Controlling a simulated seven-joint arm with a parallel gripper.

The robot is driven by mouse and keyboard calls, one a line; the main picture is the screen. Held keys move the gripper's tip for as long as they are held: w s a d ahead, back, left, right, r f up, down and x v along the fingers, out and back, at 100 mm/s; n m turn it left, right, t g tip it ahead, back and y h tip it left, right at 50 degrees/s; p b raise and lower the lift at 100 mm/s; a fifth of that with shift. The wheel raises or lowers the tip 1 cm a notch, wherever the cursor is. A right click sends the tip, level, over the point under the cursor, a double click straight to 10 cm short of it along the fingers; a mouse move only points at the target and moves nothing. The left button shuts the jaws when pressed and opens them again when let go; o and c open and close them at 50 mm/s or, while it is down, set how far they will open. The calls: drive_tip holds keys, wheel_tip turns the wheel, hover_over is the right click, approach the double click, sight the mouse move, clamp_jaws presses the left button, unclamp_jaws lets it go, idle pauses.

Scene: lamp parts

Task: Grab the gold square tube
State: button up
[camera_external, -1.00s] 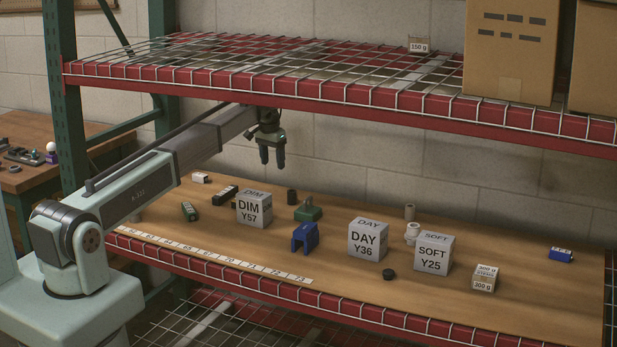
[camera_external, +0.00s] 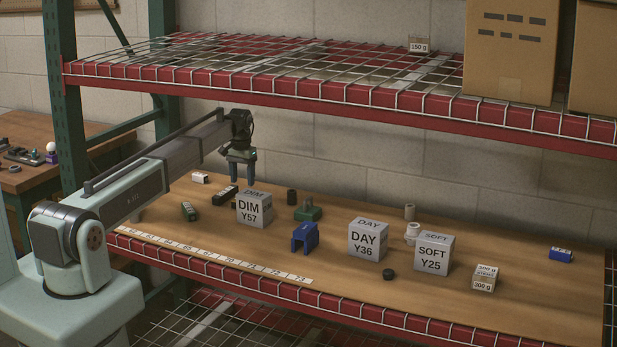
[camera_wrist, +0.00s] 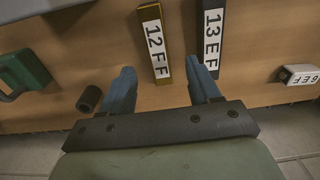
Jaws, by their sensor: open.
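The gold square tube (camera_wrist: 148,22) is a narrow bar with a white "12FF" label, lying on the wooden shelf in the wrist view. In the external view I cannot make it out; the DIM Y57 box and my gripper are in that area. My gripper (camera_external: 243,181) is open and empty, pointing down above the shelf behind the DIM box. In the wrist view my gripper (camera_wrist: 160,72) has its fingers apart, with the labelled end of the gold tube between them in the picture. They appear to be above it, not touching.
A dark bar labelled "13EF" (camera_wrist: 211,12) lies close to the right of the gold tube. A dark cylinder (camera_wrist: 89,98) and a green part (camera_wrist: 26,72) lie to the left. The DIM Y57 box (camera_external: 254,211) stands in front. The upper wire shelf (camera_external: 300,95) is overhead.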

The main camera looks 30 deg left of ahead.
drive_tip(key=shift+s+d+f, duration=0.1)
drive_tip(key=shift+s+f, duration=0.05)
drive_tip(key=shift+f, duration=2.65)
drive_tip(key=shift+c, duration=0.3)
clamp_jaws()
